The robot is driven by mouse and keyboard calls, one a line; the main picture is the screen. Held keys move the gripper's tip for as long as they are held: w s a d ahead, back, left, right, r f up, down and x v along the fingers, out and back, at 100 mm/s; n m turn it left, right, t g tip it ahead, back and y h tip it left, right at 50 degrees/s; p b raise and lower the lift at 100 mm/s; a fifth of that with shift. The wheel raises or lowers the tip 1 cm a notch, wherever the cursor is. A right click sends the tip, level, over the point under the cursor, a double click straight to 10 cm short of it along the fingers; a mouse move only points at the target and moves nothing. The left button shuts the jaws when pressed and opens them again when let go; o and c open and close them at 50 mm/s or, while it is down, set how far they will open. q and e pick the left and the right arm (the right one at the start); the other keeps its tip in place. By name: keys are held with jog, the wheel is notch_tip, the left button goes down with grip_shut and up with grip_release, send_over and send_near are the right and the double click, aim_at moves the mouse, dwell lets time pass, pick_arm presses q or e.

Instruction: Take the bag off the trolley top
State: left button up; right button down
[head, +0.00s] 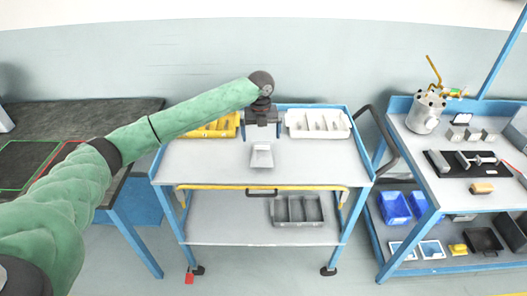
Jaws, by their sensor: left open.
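A small white object (262,162), which looks like the bag, lies on the grey trolley top (205,165) near its middle. My left gripper (263,134) hangs open over the rear of the trolley top, fingers pointing down. In the picture its fingertips are just above the white object's far end. The fingers look empty, and I cannot tell their height over the top. My right gripper is not in view.
A yellow divided tray (222,127) and a white divided tray (318,124) stand at the trolley's back. A grey divided bin (298,210) sits on the lower shelf. A dark bench (110,115) is left; a loaded workbench (405,130) is right.

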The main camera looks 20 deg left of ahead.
aim_at(262, 147)
pick_arm(q)
jog(key=shift+w+f+m, duration=0.3)
jog(key=shift+m, duration=0.4)
jog(key=shift+f, duration=0.2)
jog(key=shift+s+f+p, duration=0.15)
jog(key=shift+f+p, duration=0.4)
jog(key=shift+f, duration=0.3)
jog(key=shift+f+p, duration=0.3)
jog(key=shift+f, duration=0.2)
notch_tip(262, 147, down, 3)
jog(key=shift+d+r+p, duration=0.1)
jog(key=shift+p, duration=0.9)
jog(key=shift+f, duration=0.9)
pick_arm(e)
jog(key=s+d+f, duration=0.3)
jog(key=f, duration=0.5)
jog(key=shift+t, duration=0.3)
pick_arm(q)
jog(key=shift+c, duration=0.4)
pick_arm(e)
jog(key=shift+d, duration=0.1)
